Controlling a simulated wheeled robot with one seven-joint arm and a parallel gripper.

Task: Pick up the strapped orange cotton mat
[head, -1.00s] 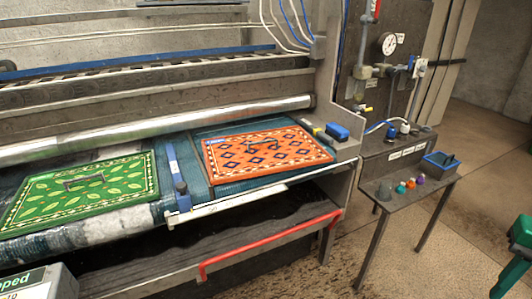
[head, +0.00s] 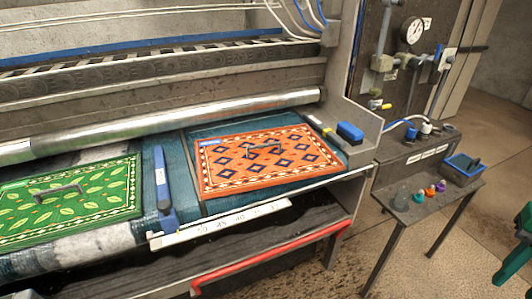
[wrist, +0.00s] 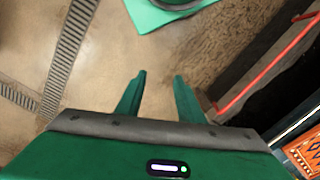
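The orange mat (head: 230,170) lies flat on the scrubber's bed, with dark blue diamonds, a patterned border and a dark strap handle (head: 264,150) across its middle. A corner of the orange mat also shows at the lower right of the wrist view (wrist: 306,152). My gripper (wrist: 159,80) is open and empty in the wrist view, its two green fingers apart above the floor. It is away from the mat. In the head view only a green part of my arm shows at the right edge.
A green leaf-patterned mat (head: 105,195) lies left of the orange one, with a blue-handled tool (head: 162,180) between them. A red rail (head: 270,257) runs along the front. A small side table (head: 415,215) holds colored pieces.

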